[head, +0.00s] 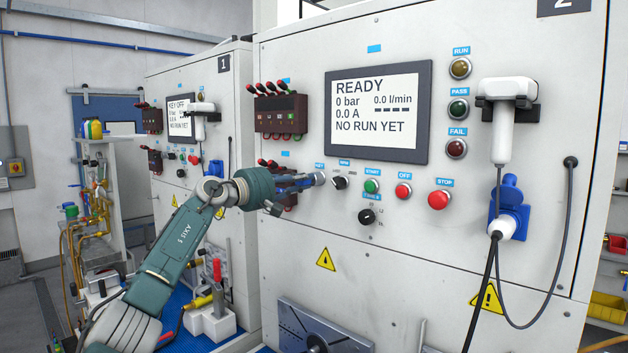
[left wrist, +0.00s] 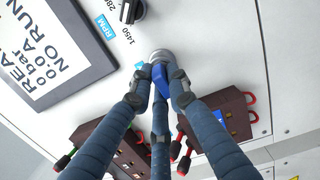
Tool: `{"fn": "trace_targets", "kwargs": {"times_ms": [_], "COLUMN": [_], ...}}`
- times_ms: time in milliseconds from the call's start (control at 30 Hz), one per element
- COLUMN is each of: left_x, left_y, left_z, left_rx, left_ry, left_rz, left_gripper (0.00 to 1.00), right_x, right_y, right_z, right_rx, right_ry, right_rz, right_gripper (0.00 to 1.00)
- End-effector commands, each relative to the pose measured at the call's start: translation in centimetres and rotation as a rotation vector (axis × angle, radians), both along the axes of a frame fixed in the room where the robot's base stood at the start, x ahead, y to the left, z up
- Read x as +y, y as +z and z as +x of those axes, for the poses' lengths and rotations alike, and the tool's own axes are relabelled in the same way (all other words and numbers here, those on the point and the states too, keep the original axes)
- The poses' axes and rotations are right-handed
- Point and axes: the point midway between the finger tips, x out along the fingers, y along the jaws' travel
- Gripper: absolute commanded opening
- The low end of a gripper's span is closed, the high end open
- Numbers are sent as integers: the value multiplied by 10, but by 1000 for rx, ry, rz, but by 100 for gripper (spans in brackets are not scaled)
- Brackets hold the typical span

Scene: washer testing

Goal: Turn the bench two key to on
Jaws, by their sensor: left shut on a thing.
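The bench two key switch (head: 319,178) is a round metal fitting on the white panel, below the left corner of the screen. My left gripper (head: 309,181) is at it, with its fingers shut on the key. In the left wrist view the metal key switch (left wrist: 160,56) shows just beyond the fingertips (left wrist: 161,76), and a blue piece, likely the key, shows between the fingers. The key's angle is mostly hidden. The bench two screen (head: 378,110) reads READY, 0 bar, 0.0 l/min, 0.0 A, NO RUN YET. My right gripper is not in view.
A black selector knob (head: 340,183), a green start button (head: 371,186) and red off (head: 403,190) and stop (head: 439,200) buttons sit right of the key. Dark terminal blocks (head: 281,115) with leads are close by. Bench one's screen (head: 181,116) reads KEY OFF.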

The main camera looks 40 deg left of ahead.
Motion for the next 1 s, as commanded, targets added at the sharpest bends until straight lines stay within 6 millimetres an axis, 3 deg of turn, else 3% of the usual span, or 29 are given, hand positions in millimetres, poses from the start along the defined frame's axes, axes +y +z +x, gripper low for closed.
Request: {"fn": "trace_targets", "kwargs": {"times_ms": [133, 867, 900, 1000], "left_x": [-4, -4, -4, -4], "left_y": [-5, -5, -5, -4], "left_z": [1, 4, 4, 3], "left_rx": [4, 4, 4, 2], "left_ry": [-8, -9, -9, -7], "left_rz": [77, 73, 73, 72], "left_gripper": [0, 0, 24, 38], "right_x": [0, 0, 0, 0], "right_y": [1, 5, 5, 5], "right_z": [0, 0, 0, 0], "right_rx": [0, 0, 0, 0], "right_ry": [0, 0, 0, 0], "right_rz": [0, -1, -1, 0], "right_gripper": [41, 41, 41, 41]}}
